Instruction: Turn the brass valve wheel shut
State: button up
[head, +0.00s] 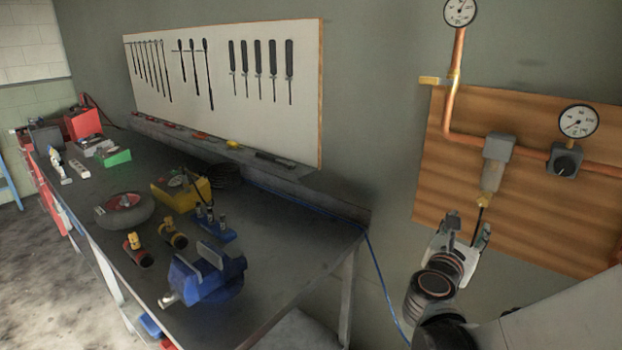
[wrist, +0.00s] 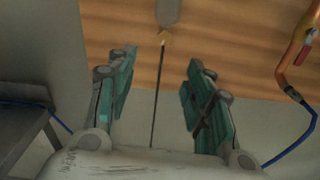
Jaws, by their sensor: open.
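No brass wheel shows plainly as a wheel. A yellow brass-coloured part (head: 431,80) juts left from the copper pipe at the wooden board's top left; I cannot tell whether it is the valve wheel seen edge-on. Another small brass-coloured fitting (head: 484,200) sits under the grey filter body; it also shows in the wrist view (wrist: 164,36). My gripper (head: 467,232) is open and empty, just below this fitting and in front of the board's lower left. In the wrist view my gripper (wrist: 160,58) has its fingers spread wide, with a thin dark rod visible between them.
The wooden board (head: 440,180) carries copper pipes, a round gauge (head: 578,121) and a black knob (head: 565,160). A second gauge (head: 460,11) is above. The workbench (head: 100,185) at left holds a blue vise (head: 207,275) and tools. A blue hose (head: 378,270) hangs between bench and arm.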

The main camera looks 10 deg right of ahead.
aim_at(483, 201)
jog(key=shift+n, duration=0.7)
jog(key=b+x, duration=0.1)
jog(key=x, duration=0.8)
jog(key=b+x, duration=0.1)
jog(key=x, duration=0.4)
jog(key=shift+s+d+r+b, duration=0.3)
jog(key=shift+d+r+b, duration=0.05)
jog(key=shift+d+r, duration=0.1)
jog(key=shift+h, duration=0.3)
jog(key=c, duration=1)
